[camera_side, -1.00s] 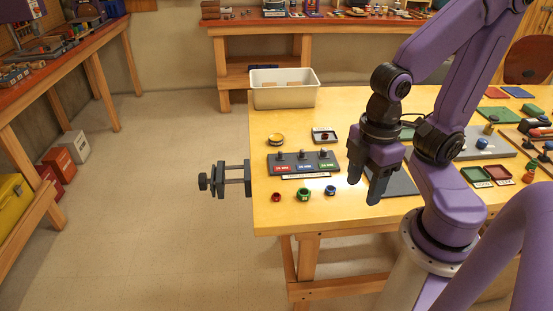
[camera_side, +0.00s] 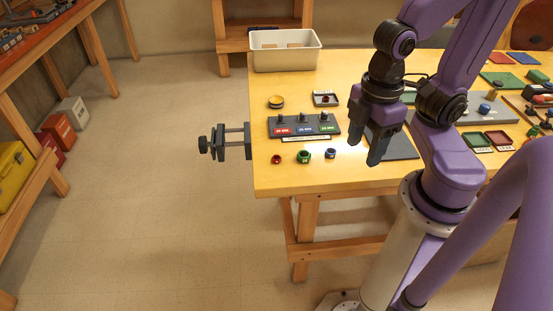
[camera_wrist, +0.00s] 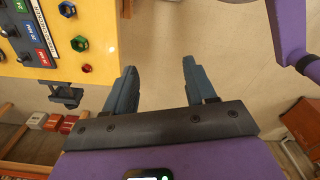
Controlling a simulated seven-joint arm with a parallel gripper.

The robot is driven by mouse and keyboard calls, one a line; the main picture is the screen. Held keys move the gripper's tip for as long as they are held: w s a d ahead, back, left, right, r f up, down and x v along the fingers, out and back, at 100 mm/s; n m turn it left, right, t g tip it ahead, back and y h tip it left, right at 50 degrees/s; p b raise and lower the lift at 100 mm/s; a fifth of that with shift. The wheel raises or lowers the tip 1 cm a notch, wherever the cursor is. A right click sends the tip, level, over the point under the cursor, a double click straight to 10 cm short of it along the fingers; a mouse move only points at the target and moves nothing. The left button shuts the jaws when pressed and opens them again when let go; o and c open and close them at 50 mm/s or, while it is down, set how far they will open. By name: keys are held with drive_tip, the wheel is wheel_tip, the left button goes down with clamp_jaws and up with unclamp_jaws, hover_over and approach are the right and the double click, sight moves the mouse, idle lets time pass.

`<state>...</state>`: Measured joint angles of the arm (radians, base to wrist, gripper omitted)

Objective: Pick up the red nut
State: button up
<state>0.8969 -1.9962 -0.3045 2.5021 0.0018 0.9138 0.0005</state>
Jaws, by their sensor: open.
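The red nut (camera_side: 276,159) is small and lies on the yellow table near its front left corner, left of a green nut (camera_side: 304,156) and a blue nut (camera_side: 330,153). In the wrist view the red nut (camera_wrist: 87,68) is left of the fingers, near the table edge, with the green nut (camera_wrist: 79,43) and the blue nut (camera_wrist: 67,9) above it. My gripper (camera_side: 364,131) is open and empty, pointing down, right of the blue nut in the side view. In the wrist view my gripper (camera_wrist: 160,69) has bare floor between its fingers.
A dark block with several pegs and coloured labels (camera_side: 272,131) stands behind the nuts. A clamp (camera_side: 226,141) sticks out from the table's left edge. A white bin (camera_side: 285,60) stands at the back left. A dark flat mat (camera_side: 400,149) lies right of my gripper.

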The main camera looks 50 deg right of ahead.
drive_tip(key=shift+w, duration=0.1)
drive_tip(key=n+h, duration=0.4)
drive_tip(key=n, duration=0.4)
hover_over(275, 163)
drive_tip(key=a, duration=0.4)
wheel_tip(275, 163, down, 3)
drive_tip(key=shift+y, duration=0.3)
drive_tip(key=x, duration=1.7)
drive_tip(key=shift+f, duration=0.2)
clamp_jaws()
